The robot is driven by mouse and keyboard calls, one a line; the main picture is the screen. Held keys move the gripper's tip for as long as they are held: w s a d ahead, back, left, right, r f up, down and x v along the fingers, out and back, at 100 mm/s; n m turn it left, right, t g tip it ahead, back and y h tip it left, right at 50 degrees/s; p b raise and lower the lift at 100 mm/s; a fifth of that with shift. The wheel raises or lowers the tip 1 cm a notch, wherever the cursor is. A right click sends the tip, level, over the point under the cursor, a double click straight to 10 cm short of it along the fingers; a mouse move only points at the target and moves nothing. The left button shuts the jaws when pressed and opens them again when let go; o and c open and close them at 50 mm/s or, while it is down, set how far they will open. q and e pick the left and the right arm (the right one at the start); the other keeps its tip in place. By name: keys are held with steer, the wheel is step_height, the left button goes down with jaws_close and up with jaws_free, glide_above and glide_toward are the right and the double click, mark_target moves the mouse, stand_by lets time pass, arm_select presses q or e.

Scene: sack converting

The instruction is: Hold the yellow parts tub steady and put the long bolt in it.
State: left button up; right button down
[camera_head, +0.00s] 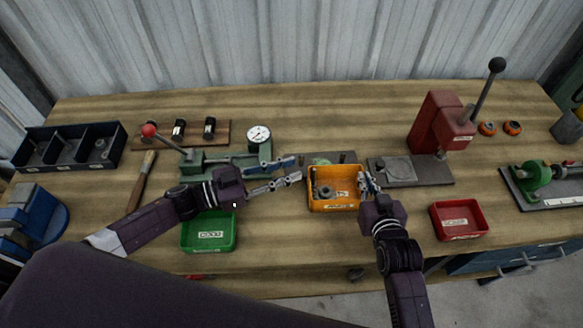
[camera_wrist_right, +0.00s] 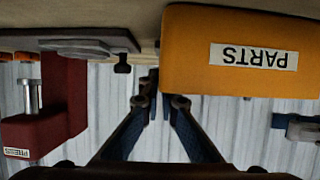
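The yellow parts tub (camera_head: 335,208) stands at the middle of the bench. It holds a round grey nut-like part (camera_head: 326,192) and a thin grey piece (camera_head: 314,177) at its left inner side, which may be the long bolt; it is too small to be sure. My left gripper (camera_head: 297,169) is open, fingers spread and empty, just left of the tub. My right gripper (camera_head: 368,183) is at the tub's right wall, its fingertips close together around the rim.
A green tub (camera_head: 210,245) is at front left and a red tray (camera_head: 460,232) at right. A red press (camera_head: 440,125) stands behind right. A dial gauge fixture (camera_head: 225,162) stands behind my left gripper. A divided black bin (camera_head: 70,165) is at far left.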

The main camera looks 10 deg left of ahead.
steer(key=c, duration=2.1)
jaws_free()
